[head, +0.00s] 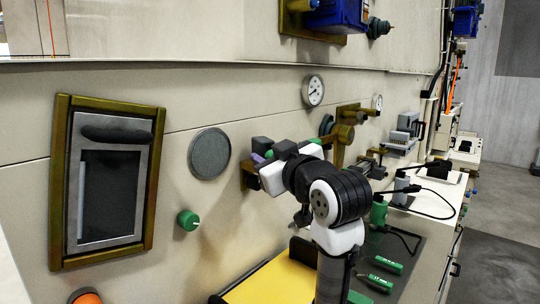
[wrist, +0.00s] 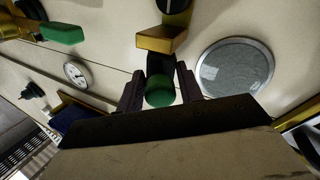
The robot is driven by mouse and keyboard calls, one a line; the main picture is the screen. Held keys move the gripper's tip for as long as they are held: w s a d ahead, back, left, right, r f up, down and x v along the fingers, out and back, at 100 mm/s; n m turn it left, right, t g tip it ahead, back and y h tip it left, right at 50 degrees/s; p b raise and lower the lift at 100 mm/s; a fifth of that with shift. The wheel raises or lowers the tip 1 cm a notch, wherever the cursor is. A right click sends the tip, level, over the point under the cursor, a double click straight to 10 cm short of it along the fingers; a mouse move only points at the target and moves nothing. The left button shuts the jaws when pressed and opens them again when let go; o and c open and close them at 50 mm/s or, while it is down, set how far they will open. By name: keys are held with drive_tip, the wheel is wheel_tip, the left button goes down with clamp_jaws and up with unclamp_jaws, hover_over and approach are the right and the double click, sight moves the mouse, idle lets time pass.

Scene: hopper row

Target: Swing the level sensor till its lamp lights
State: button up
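The level sensor appears to be a brass arm (wrist: 160,40) on the wall panel, with a dark handle that ends in a green cap (wrist: 160,94). My gripper (wrist: 161,80) has one dark purple finger on each side of this handle, close against it. The green cap sits between the fingers, towards the palm. In the head view my gripper (head: 262,160) is at the wall, right of the round grille, and my wrist hides most of the sensor. I cannot make out a lit lamp.
The round grille (head: 209,153) and a green knob (head: 188,220) are on the wall to the left, beside a framed window (head: 112,175). A gauge (head: 313,90) and a brass bracket (head: 347,135) are to the right. Below is a bench with a yellow surface (head: 275,281) and green tools (head: 386,264).

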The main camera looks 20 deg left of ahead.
drive_tip(key=shift+c, duration=1.1)
drive_tip(key=shift+w+n+g+y, duration=0.1)
drive_tip(key=shift+n+g+y, duration=0.2)
drive_tip(key=shift+n, duration=0.1)
drive_tip(key=o, duration=0.8)
drive_tip(key=shift+c, duration=0.2)
drive_tip(key=shift+d, duration=0.15)
drive_tip(key=b+v, duration=0.5)
drive_tip(key=v, duration=0.8)
drive_tip(key=shift+s+d, duration=0.25)
drive_tip(key=shift+r, duration=0.1)
